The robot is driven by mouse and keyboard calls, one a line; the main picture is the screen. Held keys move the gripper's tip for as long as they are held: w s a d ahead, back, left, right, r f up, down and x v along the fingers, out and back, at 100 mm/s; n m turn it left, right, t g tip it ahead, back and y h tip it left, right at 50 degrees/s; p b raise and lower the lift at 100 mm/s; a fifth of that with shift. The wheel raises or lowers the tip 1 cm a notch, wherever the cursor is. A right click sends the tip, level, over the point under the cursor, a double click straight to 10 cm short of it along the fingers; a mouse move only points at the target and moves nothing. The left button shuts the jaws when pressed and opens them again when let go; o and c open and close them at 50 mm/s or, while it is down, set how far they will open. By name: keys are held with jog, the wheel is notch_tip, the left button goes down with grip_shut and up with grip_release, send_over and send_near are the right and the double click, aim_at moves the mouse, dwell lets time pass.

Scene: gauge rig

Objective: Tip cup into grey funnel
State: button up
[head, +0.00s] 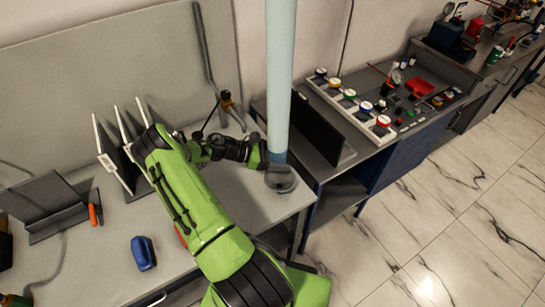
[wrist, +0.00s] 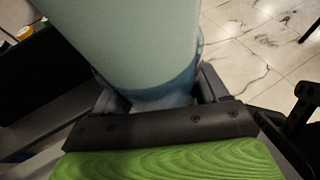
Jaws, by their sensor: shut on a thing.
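My gripper (head: 268,158), at the end of my green arm, is shut on a blue-tinted, see-through piece (head: 278,156) that appears to be the cup. In the wrist view the jaws (wrist: 158,95) stand on both sides of its dark blue lower part (wrist: 165,92). A tall, pale blue, upright column (head: 281,70) rises from it out of the top of the picture; I cannot tell where cup and column part. A dark grey round piece (head: 281,181) shows just below, near the bench's right edge; I cannot tell whether it is the grey funnel.
The grey bench (head: 105,265) carries upright panels (head: 118,150), a blue block (head: 144,253) and a small orange thing (head: 93,214). To the right, a black screen (head: 318,132) and a tray of coloured round pieces (head: 350,107) stand on another bench. Tiled floor lies beyond.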

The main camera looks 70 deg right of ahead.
aim_at(279, 151)
jog(key=shift+s+d+f+m+b, duration=0.15)
jog(key=shift+s+m+b, duration=0.15)
jog(key=shift+s+b, duration=0.15)
jog(key=shift+w+d+f+m+t+h+b, duration=0.1)
jog(key=shift+w+d+m+t+h+b, duration=0.1)
jog(key=shift+w+m+t+h+b, duration=0.25)
jog(key=shift+s+d+b, duration=0.1)
jog(key=shift+s+b, duration=0.05)
jog(key=shift+b, duration=0.3)
jog(key=shift+d+f+m+h+b, duration=0.1)
jog(key=shift+d+m+h+b, duration=0.05)
jog(key=shift+m+h+b, duration=0.3)
jog(key=shift+w+d+f+m+h+b, duration=0.1)
jog(key=shift+w+d+m+h+b, duration=0.4)
jog(key=shift+b, duration=1.1)
jog(key=shift+d+f+m+h+b, duration=0.2)
jog(key=shift+m+h+b, duration=0.55)
jog(key=shift+b, duration=1.7)
jog(key=shift+d+f+m+h+b, duration=0.1)
jog(key=shift+d+m+h+b, duration=0.15)
jog(key=shift+m+b, duration=1.55)
jog(key=shift+r+m+h+b, duration=0.35)
jog(key=shift+m+h+b, duration=0.45)
jog(key=shift+b, duration=3.65)
jog(key=shift+a+r+m+h+b, duration=0.25)
jog(key=shift+r+m+b, duration=0.2)
jog(key=shift+m+b, duration=0.7)
